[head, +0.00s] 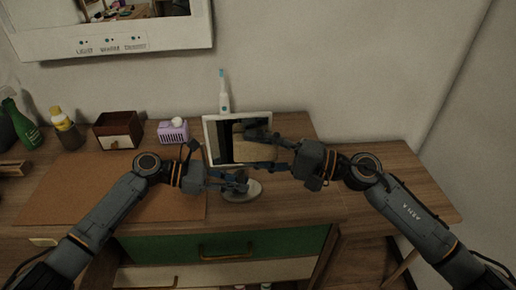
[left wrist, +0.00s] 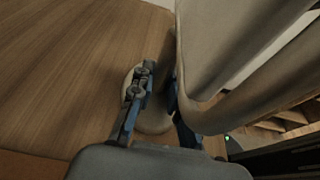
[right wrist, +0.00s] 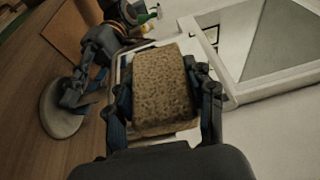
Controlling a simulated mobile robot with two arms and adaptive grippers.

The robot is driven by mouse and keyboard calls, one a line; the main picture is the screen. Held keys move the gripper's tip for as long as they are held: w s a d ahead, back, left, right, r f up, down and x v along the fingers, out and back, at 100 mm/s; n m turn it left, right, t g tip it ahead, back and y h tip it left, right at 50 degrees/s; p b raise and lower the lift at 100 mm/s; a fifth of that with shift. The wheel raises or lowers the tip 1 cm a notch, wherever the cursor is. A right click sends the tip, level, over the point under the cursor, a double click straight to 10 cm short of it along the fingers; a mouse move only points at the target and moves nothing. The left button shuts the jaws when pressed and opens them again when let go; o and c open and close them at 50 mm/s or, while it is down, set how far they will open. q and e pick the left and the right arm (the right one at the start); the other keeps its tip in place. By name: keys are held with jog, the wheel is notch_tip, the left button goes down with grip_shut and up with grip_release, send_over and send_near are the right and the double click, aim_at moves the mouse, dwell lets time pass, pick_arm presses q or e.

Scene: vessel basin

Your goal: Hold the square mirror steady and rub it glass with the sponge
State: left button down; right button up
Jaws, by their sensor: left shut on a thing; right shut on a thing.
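The square mirror (head: 209,140) stands upright on the table in a pale frame, on a rounded grey base (head: 250,193). My right gripper (head: 266,151) is shut on the tan speckled sponge (right wrist: 163,92), in front of the glass (right wrist: 250,45).
A white electric toothbrush (head: 223,97) stands behind the mirror. A purple box (head: 173,132), a dark wooden box (head: 117,130) and bottles (head: 64,128) stand to the left. A brown mat (head: 100,190) covers the left tabletop. The table's right end (head: 410,190) is clear.

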jog(key=a, duration=0.7)
jog(key=shift+s+a, duration=0.15)
jog(key=shift+a, duration=0.2)
dwell(0.4)
jog(key=s, duration=0.6)
jog(key=shift+d, duration=0.2)
jog(key=shift+s, duration=1.5)
pick_arm(q)
jog(key=c, duration=1.2)
grip_release()
